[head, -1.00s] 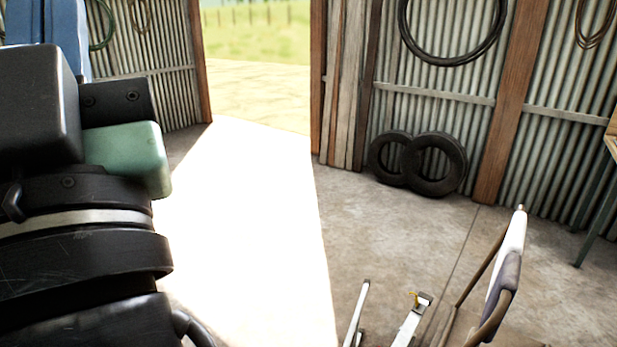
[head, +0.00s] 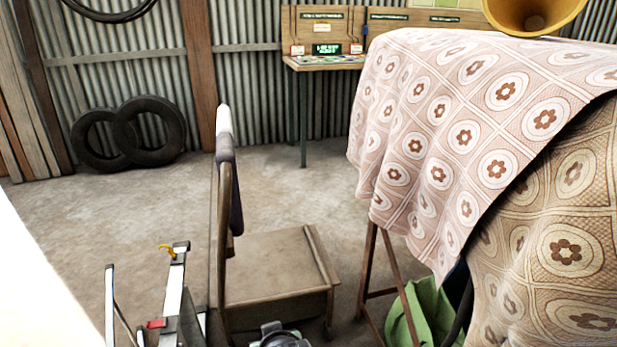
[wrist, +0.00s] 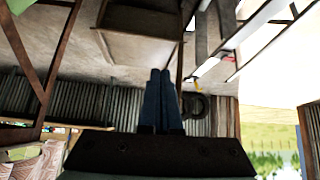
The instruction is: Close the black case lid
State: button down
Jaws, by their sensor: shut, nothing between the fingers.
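No black case or lid can be made out in either view now. In the head view, a cloth-covered table (head: 430,130) stands at the right, with part of a brass horn (head: 535,14) above it at the top edge.
A wooden seat (head: 270,265) with an upright back stands at centre, beside a folded metal stand (head: 172,290). Two tyres (head: 128,135) lean on the corrugated wall. A green bag (head: 425,315) lies under the table.

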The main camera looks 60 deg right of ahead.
jog(key=s+f+m+g+y+b, duration=0.15)
jog(key=s+f, duration=0.25)
jog(key=f, duration=0.4)
jog(key=s+f+g+b, duration=0.2)
jog(key=s+f, duration=0.3)
jog(key=f, duration=0.3)
jog(key=b+x, duration=0.6)
jog(key=x, duration=0.4)
jog(key=shift+s+a+r, duration=0.35)
jog(key=shift+s+a, duration=0.25)
jog(key=shift+s, duration=0.05)
jog(key=shift+s+a+r, duration=0.35)
jog(key=shift+s+a, duration=0.25)
jog(key=shift+s, duration=0.05)
jog(key=shift+t, duration=0.25)
